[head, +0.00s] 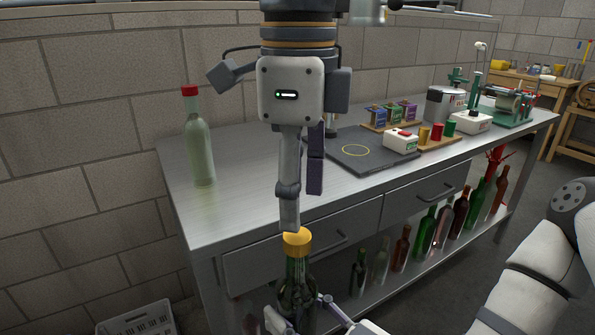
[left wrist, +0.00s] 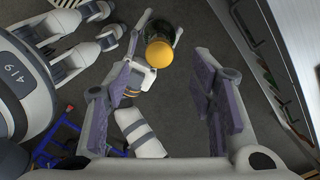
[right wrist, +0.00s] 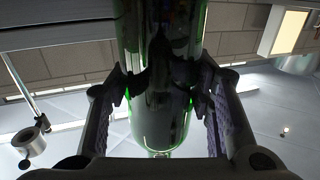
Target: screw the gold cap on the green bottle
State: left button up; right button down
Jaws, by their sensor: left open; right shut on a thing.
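The green bottle (head: 296,290) is upright in front of the workbench, with the gold cap (head: 297,242) on its mouth. My right gripper (head: 297,312) is shut on the bottle's body; the right wrist view shows its fingers on both sides of the green glass (right wrist: 160,100). My left gripper (head: 298,205) is open and points down above the cap, slightly apart or just behind it; I cannot tell the exact gap. In the left wrist view the gold cap (left wrist: 159,54) lies beyond the open, empty fingers. How tightly the cap sits cannot be seen.
The metal workbench (head: 240,200) stands behind. A pale bottle with a red cap (head: 199,140) stands at its left end. A dark mat (head: 360,152), a small white device (head: 401,142) and colored caps on a board (head: 437,138) are further right. Several bottles fill the lower shelf. A crate (head: 140,320) is on the floor.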

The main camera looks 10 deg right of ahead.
pick_arm(q)
notch_tip(320, 180, up, 7)
jog(key=shift+f, duration=0.15)
dwell(0.4)
